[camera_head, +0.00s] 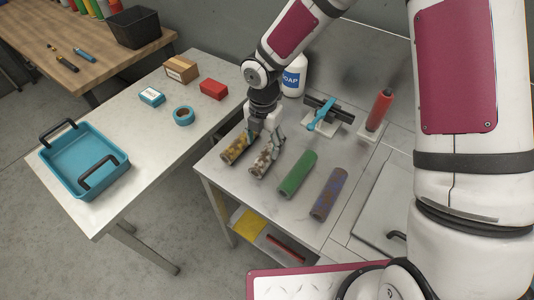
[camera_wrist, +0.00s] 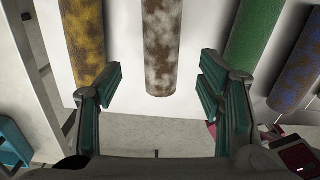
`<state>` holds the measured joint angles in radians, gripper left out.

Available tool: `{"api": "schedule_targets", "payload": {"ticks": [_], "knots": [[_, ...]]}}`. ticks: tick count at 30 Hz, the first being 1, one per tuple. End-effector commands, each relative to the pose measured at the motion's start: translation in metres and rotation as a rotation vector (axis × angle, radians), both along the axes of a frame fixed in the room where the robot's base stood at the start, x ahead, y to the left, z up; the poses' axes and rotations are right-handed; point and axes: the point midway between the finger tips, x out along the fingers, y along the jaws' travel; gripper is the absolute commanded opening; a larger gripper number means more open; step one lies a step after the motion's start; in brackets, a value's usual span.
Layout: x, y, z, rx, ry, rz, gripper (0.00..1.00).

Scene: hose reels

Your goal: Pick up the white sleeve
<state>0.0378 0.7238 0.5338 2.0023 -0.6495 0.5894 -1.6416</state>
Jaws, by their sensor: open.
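The white sleeve (camera_head: 263,161), a tube with brown mottling, lies on the light worktop, second from the left in a row of sleeves. In the wrist view the white sleeve (camera_wrist: 160,45) runs down from the top edge, and its near end lies between my fingers. My gripper (camera_head: 265,140) is over it and partly hides its far part. In the wrist view my gripper (camera_wrist: 160,78) is open, one finger on each side of the white sleeve with a gap to both. Whether the fingers are down at its height, I cannot tell.
A yellow-brown sleeve (camera_head: 232,150) lies close on the left; a green sleeve (camera_head: 297,174) and a purple-brown sleeve (camera_head: 329,194) lie on the right. A soap bottle (camera_head: 292,78) and a red roll on a stand (camera_head: 379,110) are behind. A blue tray (camera_head: 82,160) sits on the left table.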

Motion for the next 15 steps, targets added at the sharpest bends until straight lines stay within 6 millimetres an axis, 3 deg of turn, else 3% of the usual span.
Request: {"api": "schedule_targets", "payload": {"ticks": [8, 15], "knots": [[-0.001, 0.000, -0.019, 0.000, 0.001, 0.000, 0.62], [-0.001, -0.001, -0.051, 0.000, 0.001, 0.000, 0.62]]}}
